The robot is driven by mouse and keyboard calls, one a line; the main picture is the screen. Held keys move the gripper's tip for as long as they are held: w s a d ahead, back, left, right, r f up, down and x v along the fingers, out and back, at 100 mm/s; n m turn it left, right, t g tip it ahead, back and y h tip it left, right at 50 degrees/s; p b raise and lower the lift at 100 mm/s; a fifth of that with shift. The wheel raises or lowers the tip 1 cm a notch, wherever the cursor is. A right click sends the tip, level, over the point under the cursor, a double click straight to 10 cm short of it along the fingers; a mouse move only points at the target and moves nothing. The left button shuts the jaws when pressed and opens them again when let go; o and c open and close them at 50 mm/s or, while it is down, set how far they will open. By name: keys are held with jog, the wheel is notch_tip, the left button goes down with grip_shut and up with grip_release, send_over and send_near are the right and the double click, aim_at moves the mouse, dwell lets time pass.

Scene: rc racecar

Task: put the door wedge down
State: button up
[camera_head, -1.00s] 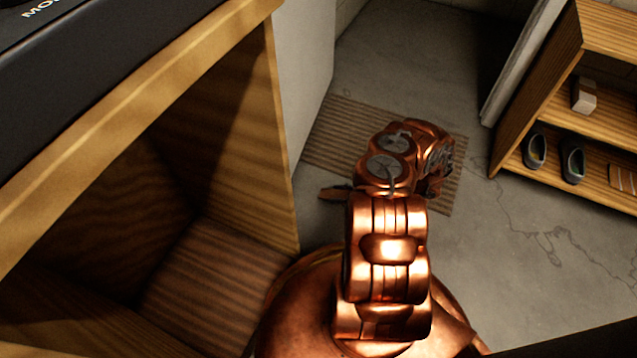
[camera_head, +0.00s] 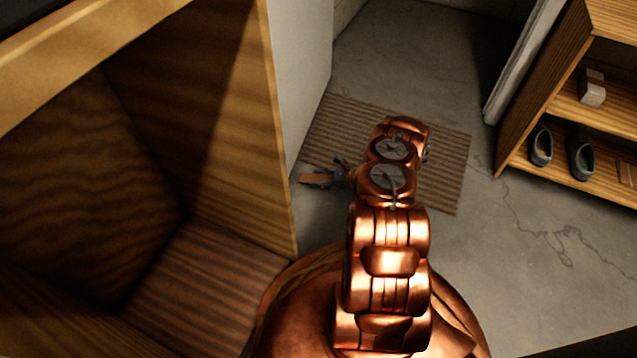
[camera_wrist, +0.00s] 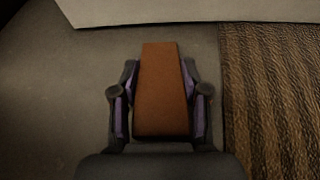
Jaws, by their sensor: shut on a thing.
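The door wedge (camera_wrist: 161,85) is a reddish-brown, tapered block. In the wrist view it sits between the two fingers of my gripper (camera_wrist: 160,103), which touch its sides. In the head view the wedge (camera_head: 314,180) shows at the left of my copper arm, in front of the pale door or panel. My gripper (camera_head: 330,176) is small and dark there, partly hidden by my arm. I cannot tell whether the wedge touches the floor or is just above it.
A striped mat (camera_head: 440,160) lies on the grey floor (camera_head: 520,240), just right of the wedge in the wrist view. A pale panel (camera_head: 300,70) stands behind it. A wooden cabinet (camera_head: 235,130) is at left. A wooden shelf (camera_head: 560,165) with shoes is at right.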

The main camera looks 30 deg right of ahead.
jog(key=shift+f, duration=0.45)
jog(key=shift+r, duration=0.1)
jog(key=o, duration=1.2)
jog(key=shift+c, duration=0.2)
jog(key=shift+s+d+r, duration=0.1)
jog(key=shift+r, duration=0.05)
jog(key=p+v, duration=0.4)
jog(key=v, duration=0.6)
jog(key=shift+s+d+r+p, duration=0.1)
jog(key=shift+s+d+p, duration=0.35)
jog(key=shift+s, duration=0.2)
jog(key=shift+d, duration=0.1)
